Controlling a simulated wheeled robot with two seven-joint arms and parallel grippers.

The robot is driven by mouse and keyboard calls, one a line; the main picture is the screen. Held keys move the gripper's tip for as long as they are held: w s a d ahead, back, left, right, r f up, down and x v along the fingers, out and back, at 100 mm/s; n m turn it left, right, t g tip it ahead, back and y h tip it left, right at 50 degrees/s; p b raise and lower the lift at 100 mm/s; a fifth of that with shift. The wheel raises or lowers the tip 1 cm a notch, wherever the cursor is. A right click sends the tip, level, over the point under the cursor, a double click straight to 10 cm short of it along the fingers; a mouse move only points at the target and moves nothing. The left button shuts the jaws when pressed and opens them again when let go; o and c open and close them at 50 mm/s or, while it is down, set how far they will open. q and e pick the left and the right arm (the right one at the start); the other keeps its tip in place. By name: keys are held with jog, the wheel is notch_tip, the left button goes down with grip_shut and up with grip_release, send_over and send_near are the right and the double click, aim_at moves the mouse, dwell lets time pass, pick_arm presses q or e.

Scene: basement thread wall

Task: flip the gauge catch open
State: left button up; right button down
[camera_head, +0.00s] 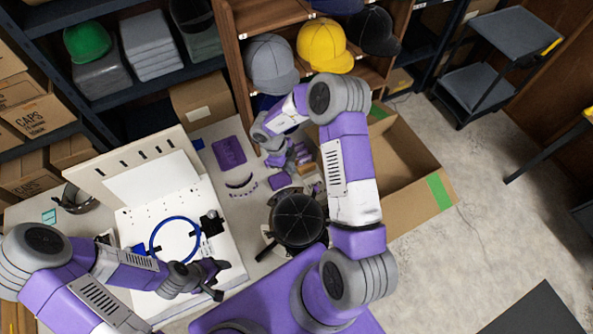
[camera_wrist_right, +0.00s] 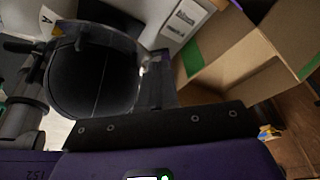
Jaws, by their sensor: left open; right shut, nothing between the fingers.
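A white board (camera_head: 125,222) with a raised, slotted back panel lies at the left in the head view. A blue ring (camera_head: 151,241) sits on it, with small black parts at its edge, one larger black part (camera_head: 211,222) on the right. I cannot tell which part is the gauge catch. My left gripper (camera_head: 216,281) is open and empty, over the board's lower right, below the ring. My right gripper (camera_head: 290,163) is shut and empty, away from the board, near small purple items; its fingertips are hard to make out.
A black cap (camera_head: 298,218) sits on a stand right of the board; it also shows in the right wrist view (camera_wrist_right: 95,80). An open cardboard box (camera_head: 415,165) is beyond my right arm. Shelves with caps (camera_head: 325,44) stand behind. A purple card (camera_head: 229,152) lies on the bench.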

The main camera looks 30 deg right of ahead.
jog(key=s+d+f, duration=0.4)
jog(key=s+f, duration=0.1)
jog(key=f, duration=0.3)
jog(key=shift+d+f, duration=0.2)
jog(key=shift+f, duration=0.1)
